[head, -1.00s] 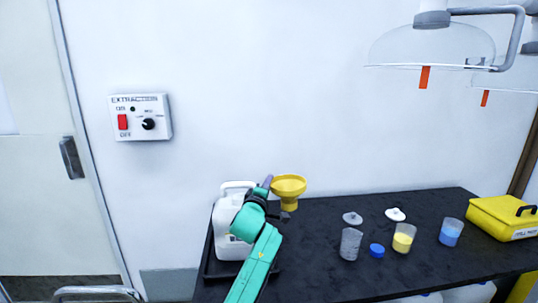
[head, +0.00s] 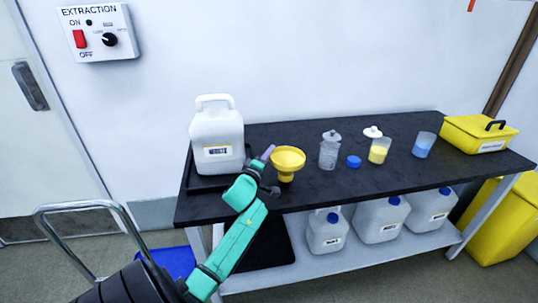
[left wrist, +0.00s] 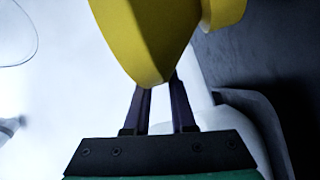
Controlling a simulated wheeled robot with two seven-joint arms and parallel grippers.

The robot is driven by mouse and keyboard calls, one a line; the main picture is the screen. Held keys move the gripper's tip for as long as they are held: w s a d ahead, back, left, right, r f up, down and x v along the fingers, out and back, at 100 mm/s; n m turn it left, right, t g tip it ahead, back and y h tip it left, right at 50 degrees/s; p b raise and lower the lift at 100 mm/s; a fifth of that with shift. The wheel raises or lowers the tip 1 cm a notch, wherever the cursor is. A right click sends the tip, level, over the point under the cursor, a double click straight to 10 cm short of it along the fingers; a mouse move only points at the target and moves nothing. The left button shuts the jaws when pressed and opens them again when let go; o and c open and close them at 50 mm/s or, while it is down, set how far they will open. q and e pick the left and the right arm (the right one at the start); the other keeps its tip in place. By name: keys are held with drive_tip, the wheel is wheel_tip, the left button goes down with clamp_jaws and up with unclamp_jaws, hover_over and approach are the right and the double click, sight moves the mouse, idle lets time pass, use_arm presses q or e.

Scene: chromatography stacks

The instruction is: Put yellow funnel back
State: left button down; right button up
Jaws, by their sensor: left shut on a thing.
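The yellow funnel (head: 287,157) is upright, wide mouth up, over the left part of the black bench top, right of the white jug (head: 217,135). I cannot tell whether its spout touches the bench. My left gripper (head: 270,172) is shut on the funnel from its left side. In the left wrist view the funnel (left wrist: 150,35) covers the ends of the two dark fingers (left wrist: 158,105). The jug stands in a black tray (head: 203,184) on the bench. A blue cap (head: 353,161) lies further right. My right gripper is not in view.
A yellow box (head: 478,134) is at the right. The bench front is mostly clear.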

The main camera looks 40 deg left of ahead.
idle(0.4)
use_arm(q)
drive_tip(key=shift+d+p, duration=0.15)
drive_tip(key=shift+p, duration=0.3)
drive_tip(key=shift+f+b, duration=0.3)
drive_tip(key=shift+f, duration=0.3)
drive_tip(key=shift+f, duration=0.3)
